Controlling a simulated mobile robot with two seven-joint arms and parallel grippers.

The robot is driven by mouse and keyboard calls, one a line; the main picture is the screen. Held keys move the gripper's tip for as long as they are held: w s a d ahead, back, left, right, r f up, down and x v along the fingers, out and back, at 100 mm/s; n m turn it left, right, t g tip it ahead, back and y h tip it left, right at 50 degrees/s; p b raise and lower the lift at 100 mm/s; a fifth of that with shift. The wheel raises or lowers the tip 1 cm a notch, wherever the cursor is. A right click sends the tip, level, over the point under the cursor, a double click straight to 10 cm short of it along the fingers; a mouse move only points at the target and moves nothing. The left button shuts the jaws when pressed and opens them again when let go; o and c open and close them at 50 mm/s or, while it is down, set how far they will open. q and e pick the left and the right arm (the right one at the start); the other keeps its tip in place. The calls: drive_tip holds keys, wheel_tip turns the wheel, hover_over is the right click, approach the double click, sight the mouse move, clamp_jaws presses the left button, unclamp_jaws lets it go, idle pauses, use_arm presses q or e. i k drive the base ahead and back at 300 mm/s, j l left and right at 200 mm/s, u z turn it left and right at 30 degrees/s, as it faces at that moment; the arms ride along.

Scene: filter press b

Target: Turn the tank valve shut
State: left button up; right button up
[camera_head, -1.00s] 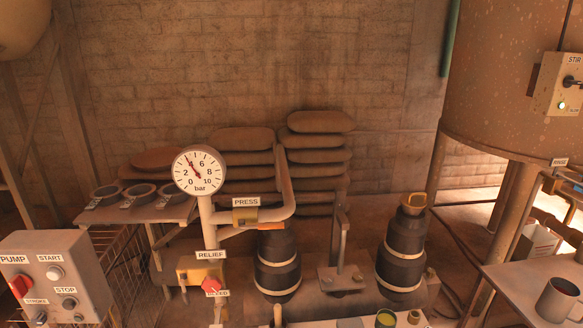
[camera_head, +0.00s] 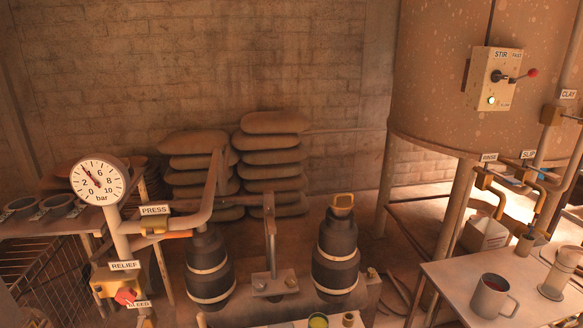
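The large brown tank (camera_head: 440,95) stands at the right on legs. Beneath and beside it, at the right edge, are pipe fittings labelled RINSE (camera_head: 489,157), SLIP (camera_head: 528,154) and CLAY (camera_head: 568,94). A small blue handle (camera_head: 527,174) is near the SLIP label. A yellow-orange bent pipe (camera_head: 547,198) runs below. No label reads "tank", so I cannot tell which fitting is the tank valve, nor its position. The right side of this pipework is cut off by the frame. Neither gripper is in view.
A table (camera_head: 440,290) at the lower right holds a mug (camera_head: 492,297). Two dark banded cylinders (camera_head: 337,252) (camera_head: 208,268) stand in the lower middle. A STIR panel (camera_head: 495,78) with a red-knobbed lever is on the tank. A pressure gauge (camera_head: 98,180) stands left, stacked sacks (camera_head: 272,155) behind.

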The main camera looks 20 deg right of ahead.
sight(539, 229)
drive_tip(key=l+z, duration=0.15)
drive_tip(key=l, duration=0.3)
drive_tip(key=l+z, duration=0.1)
drive_tip(key=l, duration=0.3)
drive_tip(key=l+z, duration=0.15)
drive_tip(key=l, duration=0.3)
drive_tip(key=i+l+z, duration=0.1)
drive_tip(key=l, duration=0.3)
drive_tip(key=i+l+z, duration=0.15)
drive_tip(key=l, duration=0.3)
drive_tip(key=l+z, duration=0.1)
drive_tip(key=l, duration=0.3)
drive_tip(key=i+l+z, duration=0.15)
drive_tip(key=l, duration=0.25)
drive_tip(key=i+l+z, duration=0.1)
drive_tip(key=l, duration=0.3)
drive_tip(key=i+l+z, duration=0.1)
drive_tip(key=i+l, duration=0.3)
drive_tip(key=l, duration=0.2)
drive_tip(key=i+l+z, duration=0.15)
drive_tip(key=i+l, duration=0.3)
drive_tip(key=l, duration=0.1)
